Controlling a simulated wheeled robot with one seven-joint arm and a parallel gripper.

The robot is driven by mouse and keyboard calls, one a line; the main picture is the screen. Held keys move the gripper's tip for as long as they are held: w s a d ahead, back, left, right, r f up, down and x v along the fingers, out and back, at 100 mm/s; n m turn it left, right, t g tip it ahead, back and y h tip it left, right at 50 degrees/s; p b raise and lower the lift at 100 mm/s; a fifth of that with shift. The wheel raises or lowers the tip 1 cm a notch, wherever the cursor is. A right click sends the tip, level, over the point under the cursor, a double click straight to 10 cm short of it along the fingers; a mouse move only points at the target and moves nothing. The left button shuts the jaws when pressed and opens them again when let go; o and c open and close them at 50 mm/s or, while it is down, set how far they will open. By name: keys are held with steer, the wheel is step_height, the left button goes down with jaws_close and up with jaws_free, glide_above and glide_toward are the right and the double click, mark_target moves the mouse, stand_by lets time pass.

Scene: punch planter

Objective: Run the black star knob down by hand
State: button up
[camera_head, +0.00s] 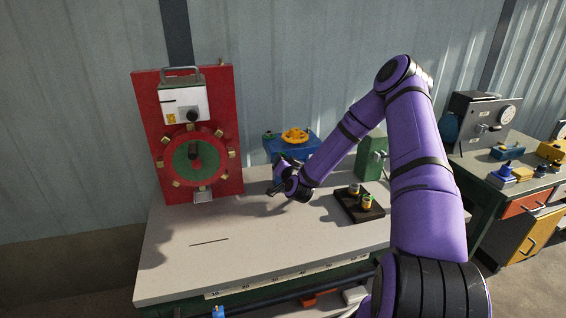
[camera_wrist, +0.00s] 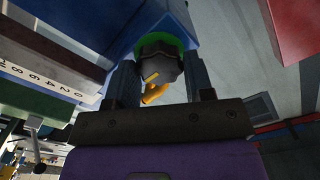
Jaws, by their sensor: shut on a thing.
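In the wrist view, a dark faceted knob (camera_wrist: 163,66) sits between the two fingers of my gripper (camera_wrist: 160,75). Both fingers are against its sides, and my gripper is shut on it. A green ring (camera_wrist: 178,41) lies behind the knob, against a blue body (camera_wrist: 190,12). A small orange-yellow part (camera_wrist: 153,92) shows at the knob's near side. In the head view, my gripper (camera_head: 280,182) is low in front of the blue unit (camera_head: 278,145), which carries a yellow wheel (camera_head: 295,135) on top. The knob is hidden there by my arm.
A red panel (camera_head: 150,130) with a round green dial stands to the left. A dark tray (camera_head: 348,205) with small brass-coloured parts lies to the right, near a green box (camera_head: 371,160). The front left of the tabletop (camera_head: 190,265) is clear except for a thin dark line.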

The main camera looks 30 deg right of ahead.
steer(key=shift+m, duration=0.3)
steer(key=o, duration=0.9)
steer(key=shift+o, duration=0.2)
steer(key=v, duration=1)
steer(key=shift+s, duration=0.4)
steer(key=shift+s, duration=0.1)
